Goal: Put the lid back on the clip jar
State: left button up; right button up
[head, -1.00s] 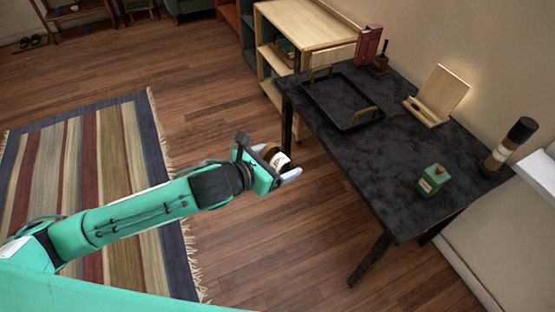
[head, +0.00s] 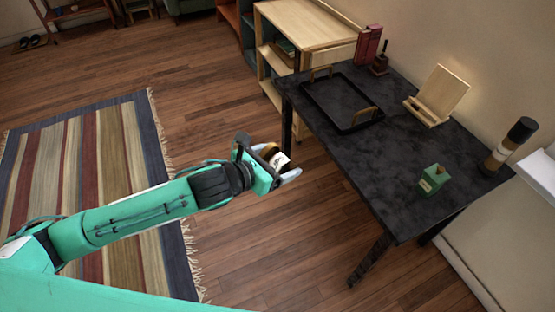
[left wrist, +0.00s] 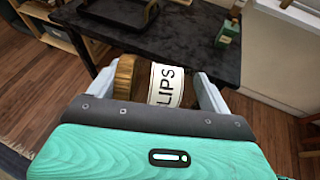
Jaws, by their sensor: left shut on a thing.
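My left gripper (head: 280,169) is shut on a brown jar with a white label (head: 281,161), held in the air left of the black table. In the left wrist view the label (left wrist: 166,85) reads "LIPS", its first part hidden, and the lettering runs sideways. A round wood-coloured piece (left wrist: 126,76) sits at the jar's left end, beside the left finger. It looks like a lid, but I cannot tell whether it is seated on the jar. The right finger is at the jar's other side. My right gripper is out of view.
The table's middle is clear. A wooden shelf (head: 300,25) stands behind.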

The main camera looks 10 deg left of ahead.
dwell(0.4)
pick_arm(q)
jog(key=shift+s+a+f+t, duration=0.15)
jog(key=shift+s+a+t, duration=0.1)
jog(key=shift+t, duration=0.05)
jog(key=s+a+n+t+y, duration=0.1)
jog(key=s+a+n+y, duration=0.2)
jog(key=a, duration=0.4)
jog(key=s+a+n+t+y, duration=0.1)
jog(key=s+a+n+y, duration=0.2)
jog(key=a+n+y, duration=0.2)
jog(key=a, duration=0.3)
jog(key=shift+s+f+t+y, duration=0.3)
jog(key=shift+s+f+t, duration=0.1)
jog(key=shift+a, duration=0.1)
